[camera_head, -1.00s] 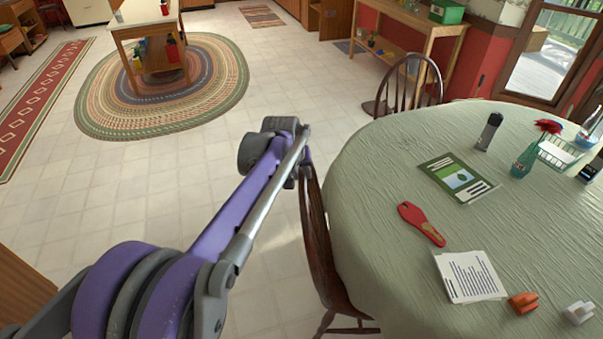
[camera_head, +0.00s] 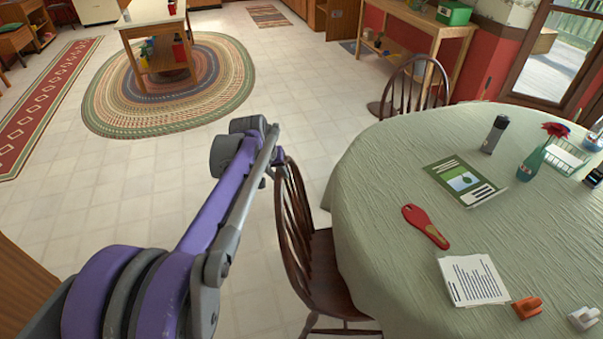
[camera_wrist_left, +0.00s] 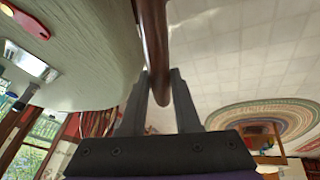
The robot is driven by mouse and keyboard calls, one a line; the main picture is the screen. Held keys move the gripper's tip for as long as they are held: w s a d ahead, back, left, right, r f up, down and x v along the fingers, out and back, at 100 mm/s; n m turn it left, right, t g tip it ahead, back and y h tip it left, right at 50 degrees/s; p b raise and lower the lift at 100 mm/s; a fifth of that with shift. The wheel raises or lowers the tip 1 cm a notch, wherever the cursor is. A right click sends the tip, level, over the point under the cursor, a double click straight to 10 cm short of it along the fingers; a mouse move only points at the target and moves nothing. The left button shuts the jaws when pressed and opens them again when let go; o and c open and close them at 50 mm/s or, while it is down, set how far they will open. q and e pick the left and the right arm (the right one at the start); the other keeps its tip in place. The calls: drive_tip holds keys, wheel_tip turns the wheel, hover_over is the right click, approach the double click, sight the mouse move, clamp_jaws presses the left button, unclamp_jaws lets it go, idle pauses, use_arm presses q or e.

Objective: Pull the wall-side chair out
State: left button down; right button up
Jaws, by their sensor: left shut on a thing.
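A dark brown wooden chair (camera_head: 297,235) with a spindle back stands at the left side of the round table (camera_head: 400,200), part of its seat under the cloth edge. My left gripper (camera_head: 277,167) is at the top of its back. In the left wrist view, the two fingers (camera_wrist_left: 160,88) are shut around the chair's curved top rail (camera_wrist_left: 155,45). A second spindle-back chair (camera_head: 416,84) stands at the table's far side, near the red wall. My right gripper is not in view.
The table has a pale green cloth and holds a booklet (camera_head: 465,180), a red object (camera_head: 425,226), papers (camera_head: 472,280) and a vase (camera_head: 532,162). Tiled floor (camera_head: 150,190) is open to the chair's left, with a braided oval rug (camera_head: 110,112) farther off.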

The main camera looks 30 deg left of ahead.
use_arm(q)
drive_tip(key=s+a, duration=0.5)
drive_tip(key=a, duration=0.4)
drive_tip(key=s+a, duration=0.6)
drive_tip(key=a, duration=0.4)
drive_tip(key=shift+a+p, duration=0.3)
drive_tip(key=shift+p, duration=0.05)
drive_tip(key=shift+s, duration=0.1)
drive_tip(key=c, duration=0.6)
unclamp_jaws()
drive_tip(key=v, duration=1.1)
drive_tip(key=shift+f, duration=0.1)
